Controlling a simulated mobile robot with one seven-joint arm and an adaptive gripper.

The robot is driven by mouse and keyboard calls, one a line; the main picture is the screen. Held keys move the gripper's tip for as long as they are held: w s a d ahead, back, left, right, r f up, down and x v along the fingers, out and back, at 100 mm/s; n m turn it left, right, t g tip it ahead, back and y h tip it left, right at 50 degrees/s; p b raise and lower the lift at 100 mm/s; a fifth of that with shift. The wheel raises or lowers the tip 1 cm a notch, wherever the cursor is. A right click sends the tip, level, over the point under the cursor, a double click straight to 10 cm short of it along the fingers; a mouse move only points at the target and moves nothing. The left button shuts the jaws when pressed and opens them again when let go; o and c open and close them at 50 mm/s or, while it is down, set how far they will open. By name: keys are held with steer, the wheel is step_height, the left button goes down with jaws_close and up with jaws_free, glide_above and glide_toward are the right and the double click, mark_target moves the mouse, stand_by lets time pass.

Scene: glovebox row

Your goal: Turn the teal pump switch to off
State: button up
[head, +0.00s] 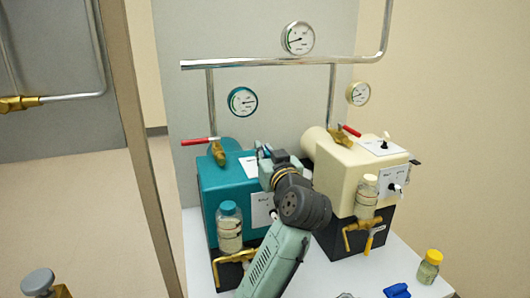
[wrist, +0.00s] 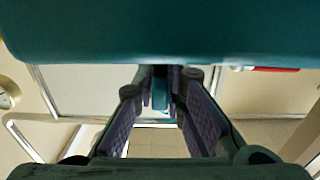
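The teal pump (head: 215,188) stands on a dark base on the left of the white bench, with pale label panels on its top and front. My gripper (head: 266,156) is at the top right of it, and my wrist and arm cover that part of the pump. The pump's switch cannot be made out in the head view. In the wrist view the teal housing (wrist: 160,30) fills the top. My gripper's two fingers (wrist: 160,82) point toward it, with a narrow teal piece between the tips. I cannot tell whether that piece is the switch or is gripped.
A cream pump (head: 335,165) with black knobs stands close on the right. A red-handled valve (head: 199,141) and steel pipes with gauges (head: 298,38) rise behind. A teal-capped bottle (head: 229,228) is at the teal pump's front.

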jaws_close()
steer(key=shift+y, duration=0.3)
steer(key=shift+d+n+g+y, duration=0.1)
steer(key=shift+n+g+y, duration=0.3)
steer(key=shift+n+y, duration=0.3)
steer(key=shift+s+a+n+g+y, duration=0.1)
steer(key=shift+n+g+y, duration=1.05)
steer(key=shift+y, duration=0.4)
steer(key=shift+a+n+g+y, duration=0.1)
steer(key=shift+n+g+y, duration=1.05)
steer(key=shift+y, duration=0.4)
steer(key=o, duration=0.5)
jaws_free()
